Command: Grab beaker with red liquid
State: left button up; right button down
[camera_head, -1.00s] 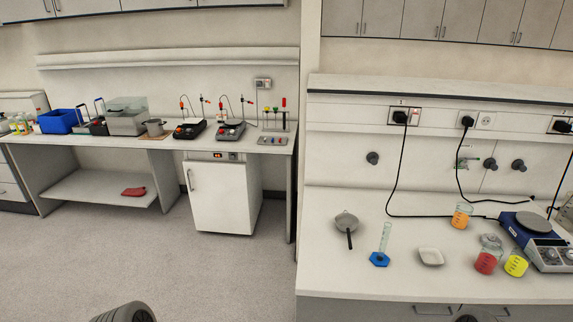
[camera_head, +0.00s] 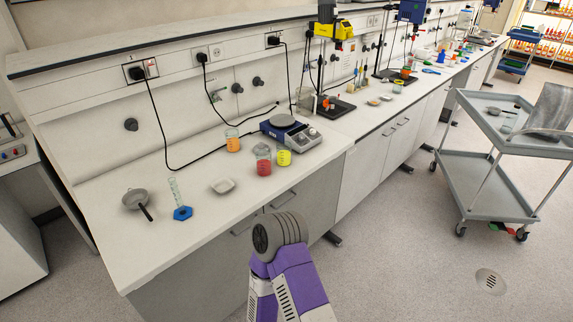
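The beaker with red liquid (camera_head: 263,168) stands upright on the white bench, close to its front edge. A beaker with yellow liquid (camera_head: 284,158) stands just right of it. A beaker with orange liquid (camera_head: 233,144) stands behind it to the left. A clear glass vessel top shows just above or behind the red beaker; I cannot tell which. One of my arms, purple and white with a grey joint, rises from the bottom middle in front of the bench. Neither of my grippers shows in this view.
A blue-grey hotplate stirrer (camera_head: 290,132) stands right of the beakers. A white dish (camera_head: 222,186), a blue-based cylinder (camera_head: 182,213) and a grey pan (camera_head: 137,199) stand to the left. A grey trolley (camera_head: 490,185) stands on the floor at right.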

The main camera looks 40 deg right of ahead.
aim_at(264, 163)
jog(key=z, duration=0.7)
jog(key=k, duration=1.25)
jog(key=z, duration=0.1)
jog(key=i, duration=0.5)
jog(key=z, duration=1)
jog(key=i, duration=1.1)
jog(key=u, duration=0.9)
jog(key=i, duration=0.75)
jog(key=u, duration=0.8)
